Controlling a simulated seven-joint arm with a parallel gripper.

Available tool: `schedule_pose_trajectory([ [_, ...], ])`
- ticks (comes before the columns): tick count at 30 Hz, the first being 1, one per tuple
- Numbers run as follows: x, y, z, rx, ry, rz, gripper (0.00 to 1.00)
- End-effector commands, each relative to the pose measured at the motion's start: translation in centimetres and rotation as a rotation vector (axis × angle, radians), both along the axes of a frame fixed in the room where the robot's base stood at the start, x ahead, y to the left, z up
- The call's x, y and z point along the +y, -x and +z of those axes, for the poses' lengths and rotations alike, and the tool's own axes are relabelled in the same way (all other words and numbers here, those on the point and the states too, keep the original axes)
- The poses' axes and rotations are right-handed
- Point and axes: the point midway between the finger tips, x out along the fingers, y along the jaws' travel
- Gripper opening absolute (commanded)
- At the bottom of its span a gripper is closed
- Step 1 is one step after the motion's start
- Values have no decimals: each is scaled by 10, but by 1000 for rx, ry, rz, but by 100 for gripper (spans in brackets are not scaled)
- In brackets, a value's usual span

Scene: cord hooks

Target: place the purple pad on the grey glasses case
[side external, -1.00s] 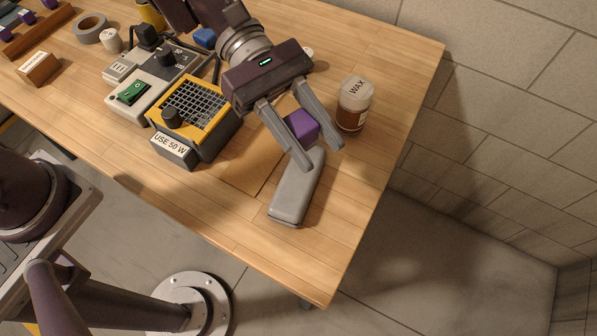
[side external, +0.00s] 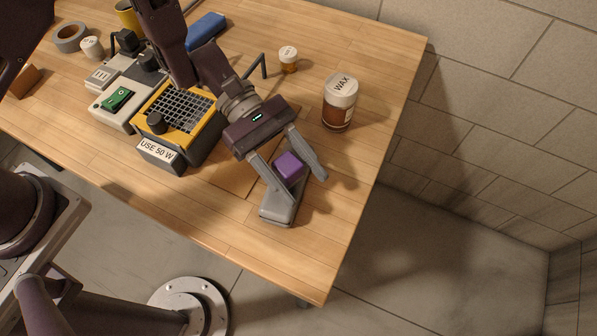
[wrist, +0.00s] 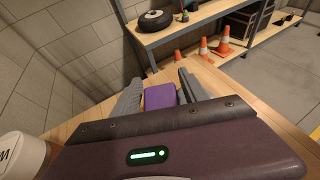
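The purple pad (side external: 288,167) is a small block between the two fingers of my gripper (side external: 304,185), which is shut on it. The pad also shows between the fingers in the wrist view (wrist: 160,97). The grey glasses case (side external: 276,216) lies near the table's front corner. The pad and fingers are over the case and hide most of it; its near end shows. I cannot tell whether the pad touches the case.
The brown wax jar (side external: 340,106) stands behind and right of my gripper. A yellow and black box labelled USE 50 W (side external: 178,127) is to the left. A small orange bottle (side external: 288,62) stands farther back. The table's right edge is close, with bare wood around the case.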

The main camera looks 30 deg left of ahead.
Motion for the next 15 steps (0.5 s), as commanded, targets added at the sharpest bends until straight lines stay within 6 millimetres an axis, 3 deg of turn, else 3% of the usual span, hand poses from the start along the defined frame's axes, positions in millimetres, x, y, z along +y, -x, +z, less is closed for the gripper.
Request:
schedule_pose_trajectory([
  [10, 0, 0, 3, -1, 0, 0, 58],
  [15, 29, -13, 15, -2, -1, 6, 58],
])
